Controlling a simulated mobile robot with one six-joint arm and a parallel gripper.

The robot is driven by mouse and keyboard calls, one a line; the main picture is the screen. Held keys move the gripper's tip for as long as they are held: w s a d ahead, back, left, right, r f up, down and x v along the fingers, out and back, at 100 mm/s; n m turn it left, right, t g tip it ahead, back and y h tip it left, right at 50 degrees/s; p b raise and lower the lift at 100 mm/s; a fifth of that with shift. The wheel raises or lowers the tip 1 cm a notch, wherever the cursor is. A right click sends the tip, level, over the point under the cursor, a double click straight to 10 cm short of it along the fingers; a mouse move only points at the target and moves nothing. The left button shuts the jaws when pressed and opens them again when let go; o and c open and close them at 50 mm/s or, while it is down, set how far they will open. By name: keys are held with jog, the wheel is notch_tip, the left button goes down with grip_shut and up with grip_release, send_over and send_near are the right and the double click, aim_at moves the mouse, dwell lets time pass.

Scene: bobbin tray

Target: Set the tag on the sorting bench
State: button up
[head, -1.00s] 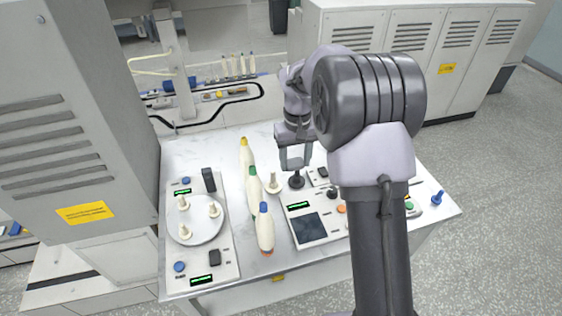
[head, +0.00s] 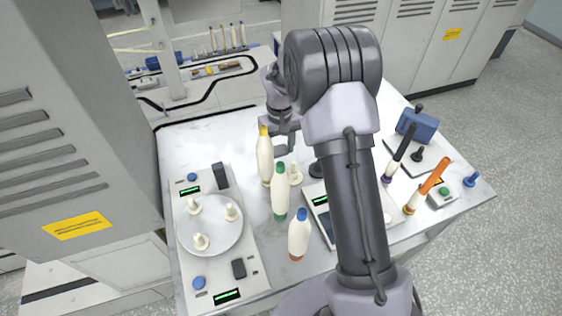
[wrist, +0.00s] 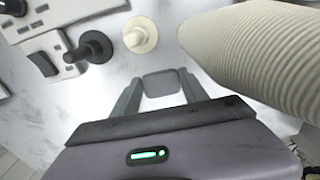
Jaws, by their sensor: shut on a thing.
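My gripper (head: 281,148) is over the white bench top (head: 200,143), just right of the yellow-topped bobbin (head: 265,160). In the wrist view my gripper (wrist: 160,88) is shut on a small grey rounded tag (wrist: 160,84), which sits between the fingertips. White bench surface shows beyond the tag; I cannot tell whether it touches the bench. In the head view the tag is too small to make out clearly.
A green-topped bobbin (head: 280,192) and a blue-topped one (head: 298,236) stand nearby. A ribbed cream bobbin (wrist: 262,52) is close on the right in the wrist view, near a cream peg (wrist: 139,35) and black knob (wrist: 91,47). Bench at the back left is clear.

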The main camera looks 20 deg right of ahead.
aim_at(280, 159)
notch_tip(280, 159, down, 6)
jog(key=shift+w+r+b, duration=0.1)
jog(key=shift+r+b, duration=0.05)
jog(key=shift+b, duration=0.8)
jog(key=shift+r, duration=0.2)
jog(key=shift+f, duration=0.1)
jog(key=o, duration=0.9)
jog(key=shift+f, duration=0.1)
jog(key=o, duration=0.4)
